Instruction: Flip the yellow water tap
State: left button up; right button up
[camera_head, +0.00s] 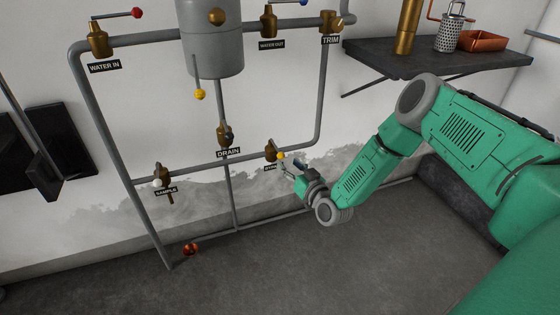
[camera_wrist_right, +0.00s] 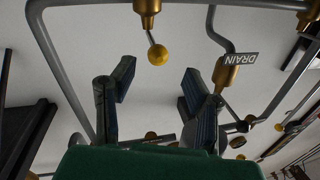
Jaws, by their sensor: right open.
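A brass valve (camera_head: 270,150) with a yellow ball-ended lever (camera_head: 281,155) sits on the lower pipe, right of the DRAIN valve. Its label is small and partly hidden. In the right wrist view the yellow ball (camera_wrist_right: 158,54) hangs on a thin rod from the brass valve body (camera_wrist_right: 148,8). My right gripper (camera_head: 288,166) is just right of and below this lever. In its wrist view the right gripper (camera_wrist_right: 157,76) is open and empty, with the ball in line with the gap, beyond the fingertips. I cannot tell any contact. My left gripper is not in view.
Another yellow ball (camera_head: 199,94) hangs on a rod below the grey tank (camera_head: 213,55). The DRAIN valve (camera_head: 225,134) and SAMPLE valve (camera_head: 163,176) are to the left. A dark shelf (camera_head: 430,62) holds several items above my right arm. The floor below is mostly clear.

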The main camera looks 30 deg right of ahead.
aim_at(283, 158)
jog(key=w+b, duration=0.1)
jog(key=w, duration=0.3)
jog(key=shift+w+d+f, duration=0.1)
jog(key=shift+w+d, duration=0.05)
jog(key=shift+w, duration=0.15)
jog(key=shift+w+d+b, duration=0.25)
jog(key=shift+w+b, duration=0.1)
jog(key=shift+w, duration=0.3)
jog(key=shift+a, duration=0.15)
jog(key=shift+c, duration=1.2)
grip_shut()
